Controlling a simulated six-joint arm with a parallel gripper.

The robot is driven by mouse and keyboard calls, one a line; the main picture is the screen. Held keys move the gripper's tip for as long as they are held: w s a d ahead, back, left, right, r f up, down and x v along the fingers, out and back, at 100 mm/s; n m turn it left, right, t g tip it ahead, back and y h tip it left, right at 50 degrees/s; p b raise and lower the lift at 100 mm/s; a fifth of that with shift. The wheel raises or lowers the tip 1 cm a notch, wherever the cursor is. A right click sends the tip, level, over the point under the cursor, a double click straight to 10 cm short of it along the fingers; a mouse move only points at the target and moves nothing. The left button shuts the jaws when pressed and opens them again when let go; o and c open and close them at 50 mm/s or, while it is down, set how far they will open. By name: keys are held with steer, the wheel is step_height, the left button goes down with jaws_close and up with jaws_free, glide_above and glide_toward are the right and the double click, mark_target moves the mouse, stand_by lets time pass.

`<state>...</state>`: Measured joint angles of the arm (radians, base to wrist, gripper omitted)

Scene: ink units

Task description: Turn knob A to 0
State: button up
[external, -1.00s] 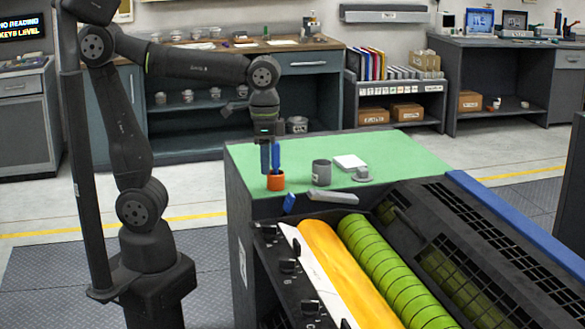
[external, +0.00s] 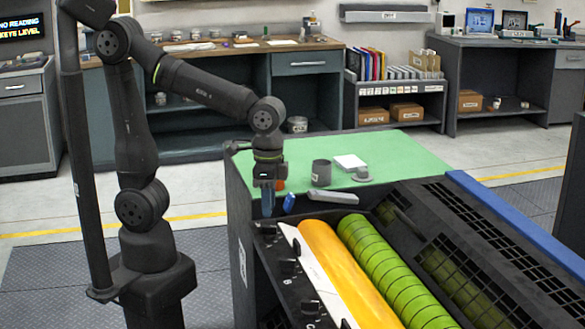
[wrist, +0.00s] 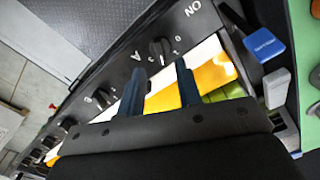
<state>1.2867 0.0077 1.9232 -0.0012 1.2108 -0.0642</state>
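Knob A (wrist: 161,49) is a black knob on the dark control panel, with a letter A printed beside it and small scale marks around it. It sits just beyond my fingertips in the wrist view, and I cannot read its setting surely. My gripper (wrist: 159,68) is open, its two blue fingers apart with nothing between them. In the external view my gripper (external: 267,214) points down just above the panel's far end, where knob A (external: 266,229) shows below the fingertips. I cannot tell whether the fingers touch it.
More knobs (external: 289,265) run along the panel toward the camera. A yellow roller (external: 345,265) and a green roller (external: 392,275) lie beside it. A blue-ended lever (external: 289,202), an orange cup (external: 280,185) and a grey cup (external: 321,172) are close behind my gripper.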

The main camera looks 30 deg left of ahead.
mark_target(269, 226)
step_height(269, 226, down, 5)
steer(key=shift+f, duration=0.1)
stand_by(0.3)
jaws_close()
